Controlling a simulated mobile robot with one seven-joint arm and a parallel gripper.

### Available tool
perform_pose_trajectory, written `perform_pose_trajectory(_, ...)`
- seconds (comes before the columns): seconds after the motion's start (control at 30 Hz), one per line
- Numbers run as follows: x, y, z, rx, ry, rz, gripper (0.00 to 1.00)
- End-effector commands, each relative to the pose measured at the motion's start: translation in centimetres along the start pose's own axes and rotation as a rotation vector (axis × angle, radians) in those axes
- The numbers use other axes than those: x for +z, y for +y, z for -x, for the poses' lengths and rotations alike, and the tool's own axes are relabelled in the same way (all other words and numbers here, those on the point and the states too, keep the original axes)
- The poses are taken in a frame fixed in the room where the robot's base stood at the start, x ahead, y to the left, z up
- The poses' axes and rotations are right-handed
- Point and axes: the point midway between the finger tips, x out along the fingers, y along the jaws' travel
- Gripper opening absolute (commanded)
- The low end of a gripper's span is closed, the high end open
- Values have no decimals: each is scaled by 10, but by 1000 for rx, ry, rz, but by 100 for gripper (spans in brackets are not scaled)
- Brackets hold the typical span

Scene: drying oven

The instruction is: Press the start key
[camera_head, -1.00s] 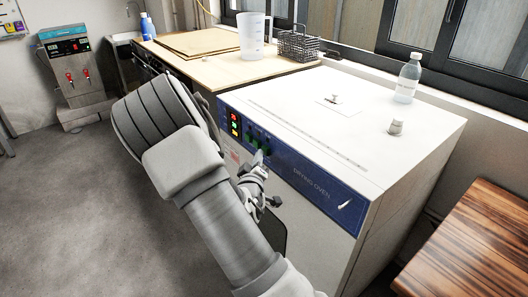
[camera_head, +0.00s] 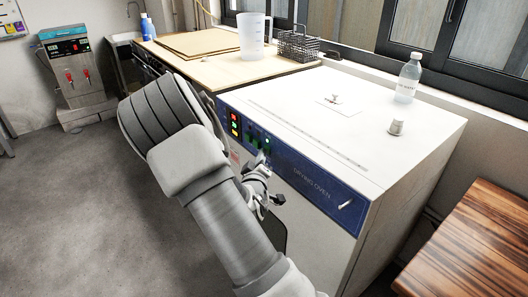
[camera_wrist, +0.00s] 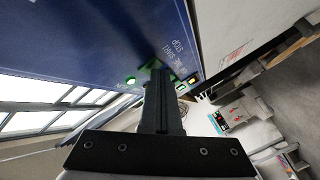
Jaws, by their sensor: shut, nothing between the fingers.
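The drying oven's blue control panel (camera_head: 310,182) faces my arm and also fills the upper left of the wrist view (camera_wrist: 85,45). Green keys (camera_head: 251,136) sit near its left end, beside the lit displays (camera_head: 234,124). A bright green light (camera_head: 267,141) glows right of the keys; it also shows in the wrist view (camera_wrist: 130,80). The wrist view shows START and STOP lettering by the green keys (camera_wrist: 148,68). My gripper (camera_wrist: 158,76) is shut and empty, its tips at the keys and partly covering them. I cannot tell whether they touch. In the head view my gripper (camera_head: 262,160) is close to the panel.
The white oven top (camera_head: 330,130) carries a clear bottle (camera_head: 409,78) and a small metal weight (camera_head: 396,127). A bench (camera_head: 205,66) with a plastic jug (camera_head: 254,36) and wire basket (camera_head: 298,45) stands behind. A wooden table (camera_head: 470,245) is at the right. Floor at left is clear.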

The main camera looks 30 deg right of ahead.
Motion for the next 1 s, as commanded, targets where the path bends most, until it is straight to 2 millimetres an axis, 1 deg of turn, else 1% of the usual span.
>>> perform_pose_trajectory(0.4, 0, 1, 0, 2, -1, 0, 0)
perform_pose_trajectory(0.8, -10, -10, 14, 1, 0, 0, 0)
perform_pose_trajectory(1.0, -11, -11, 17, 2, -1, 0, 0)
